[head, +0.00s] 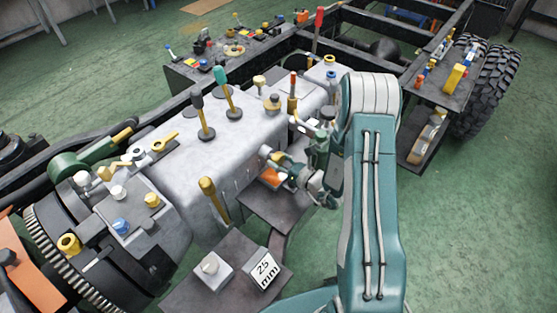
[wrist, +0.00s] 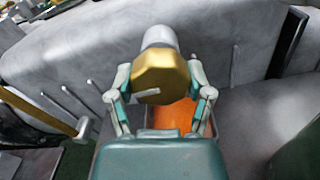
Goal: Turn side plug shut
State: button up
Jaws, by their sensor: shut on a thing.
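The side plug (wrist: 160,76) is a gold, faceted knob with a pale pointer mark, on a light round base at the side of the grey housing (head: 210,140). In the wrist view my gripper (wrist: 160,88) has one finger on each side of the plug and is shut on it. In the head view my gripper (head: 275,165) reaches in to the side of the housing from the right, and the plug is mostly hidden there by the fingers. An orange patch (wrist: 172,118) shows below the plug in the wrist view.
A yellow-handled lever (head: 213,195) stands to the left of my gripper. A dark shelf (head: 262,205) lies below it. A plate with a "25 mm" block (head: 265,268) and a white knob block (head: 211,270) is nearer. Green-topped and dark levers rise from the housing top.

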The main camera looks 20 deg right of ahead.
jog(key=shift+w+r+m, duration=0.1)
jog(key=shift+w+m, duration=0.05)
jog(key=shift+m, duration=0.15)
jog(key=o, duration=1.1)
jog(key=shift+o, duration=0.2)
jog(key=v, duration=1.2)
